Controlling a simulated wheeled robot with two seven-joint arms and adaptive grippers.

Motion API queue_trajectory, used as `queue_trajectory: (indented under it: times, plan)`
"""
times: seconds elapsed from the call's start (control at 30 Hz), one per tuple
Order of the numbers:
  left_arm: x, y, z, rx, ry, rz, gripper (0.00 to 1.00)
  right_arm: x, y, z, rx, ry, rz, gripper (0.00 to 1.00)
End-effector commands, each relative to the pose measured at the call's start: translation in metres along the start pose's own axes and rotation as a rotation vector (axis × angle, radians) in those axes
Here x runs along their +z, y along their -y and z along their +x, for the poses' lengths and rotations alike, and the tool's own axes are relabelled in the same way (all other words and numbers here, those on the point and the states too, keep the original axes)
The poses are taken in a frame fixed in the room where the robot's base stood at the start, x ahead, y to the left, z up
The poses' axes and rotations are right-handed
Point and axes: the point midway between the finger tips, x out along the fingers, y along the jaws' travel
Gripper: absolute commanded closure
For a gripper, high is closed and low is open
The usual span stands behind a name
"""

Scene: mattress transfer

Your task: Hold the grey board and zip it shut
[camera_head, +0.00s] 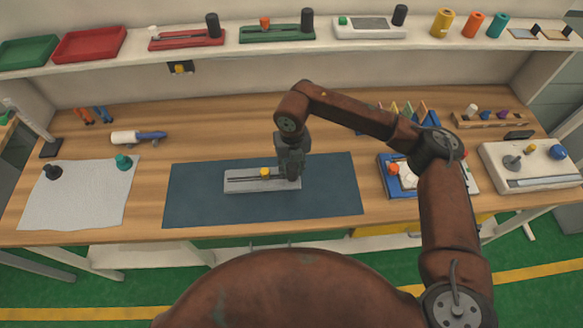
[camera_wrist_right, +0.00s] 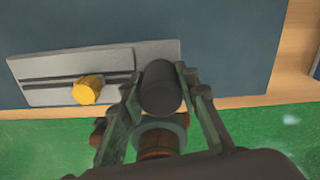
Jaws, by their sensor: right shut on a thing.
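The grey board (camera_head: 234,184) lies flat on a dark blue mat (camera_head: 200,205), with a dark slot along its length. A yellow knob (camera_head: 264,173) stands on the slot near the board's middle. In the right wrist view the board (camera_wrist_right: 60,65) and the yellow knob (camera_wrist_right: 87,90) show on the left. My right gripper (camera_head: 292,176) is over the board's right end. In the right wrist view its fingers are shut on a dark cylindrical post (camera_wrist_right: 161,88) at that end. The gripper mostly hides the post in the head view. My left gripper is not in view.
A light grey cloth (camera_head: 80,195) with two small knobs lies left. A blue tray (camera_head: 386,180) and a white device (camera_head: 520,178) stand right. Behind, a shelf (camera_head: 130,52) holds trays, similar boards and coloured cylinders. The mat is clear around the board.

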Motion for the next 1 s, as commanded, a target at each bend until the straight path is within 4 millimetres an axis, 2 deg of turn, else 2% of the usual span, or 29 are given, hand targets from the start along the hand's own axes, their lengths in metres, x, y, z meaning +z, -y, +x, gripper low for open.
queue_trajectory:
  times: [1.0]
  plan:
    - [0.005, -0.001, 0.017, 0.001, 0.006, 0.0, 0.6, 0.0, 0.0, 0.029, 0.0, 0.0, 0.0, 1.0]
